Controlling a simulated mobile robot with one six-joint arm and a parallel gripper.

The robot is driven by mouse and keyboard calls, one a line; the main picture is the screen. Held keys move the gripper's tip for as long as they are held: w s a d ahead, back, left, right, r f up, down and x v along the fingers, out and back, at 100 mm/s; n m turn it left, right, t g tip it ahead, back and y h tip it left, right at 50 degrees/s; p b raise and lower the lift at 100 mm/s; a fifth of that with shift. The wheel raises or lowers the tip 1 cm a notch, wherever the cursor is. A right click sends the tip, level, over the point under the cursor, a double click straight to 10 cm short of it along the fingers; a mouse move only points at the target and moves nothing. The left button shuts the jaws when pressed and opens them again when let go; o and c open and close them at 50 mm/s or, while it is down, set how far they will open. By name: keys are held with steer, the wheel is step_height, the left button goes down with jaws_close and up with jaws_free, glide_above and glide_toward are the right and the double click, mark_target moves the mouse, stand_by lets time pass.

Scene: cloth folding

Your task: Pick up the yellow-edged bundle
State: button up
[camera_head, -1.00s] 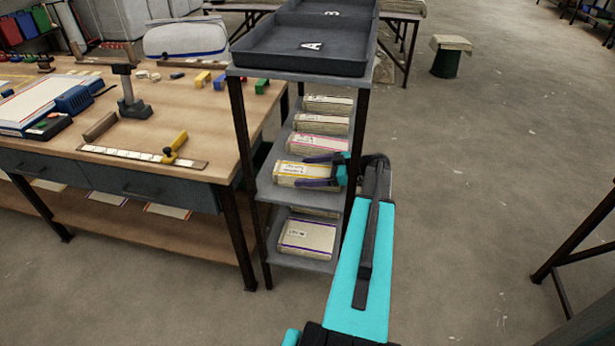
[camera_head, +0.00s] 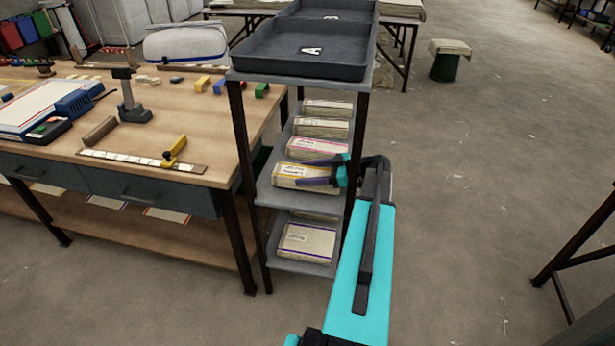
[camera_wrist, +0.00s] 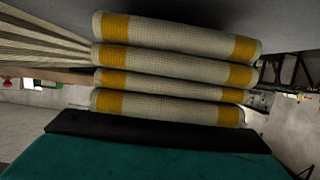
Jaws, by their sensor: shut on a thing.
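The yellow-edged bundle (camera_head: 290,178) lies on the middle shelf of the rack, at its front edge. In the wrist view the bundle (camera_wrist: 175,75) fills the middle as a stack of folded cream cloth layers with yellow bands near both ends. My gripper (camera_head: 322,175) reaches in from the right side of the rack and is shut on the bundle. One dark finger lies across the bundle's top; the other finger is mostly hidden. I cannot tell whether the bundle is clear of the shelf.
A pink-edged bundle (camera_head: 318,148) and paler ones stand behind it. A purple-edged bundle (camera_head: 306,241) lies on the lower shelf. Rack posts (camera_head: 357,150) stand close to my arm. A dark tray marked A (camera_head: 300,68) tops the rack.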

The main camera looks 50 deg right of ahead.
mark_target(307, 172)
step_height(307, 172, up, 9)
steer(key=shift+b, duration=0.45)
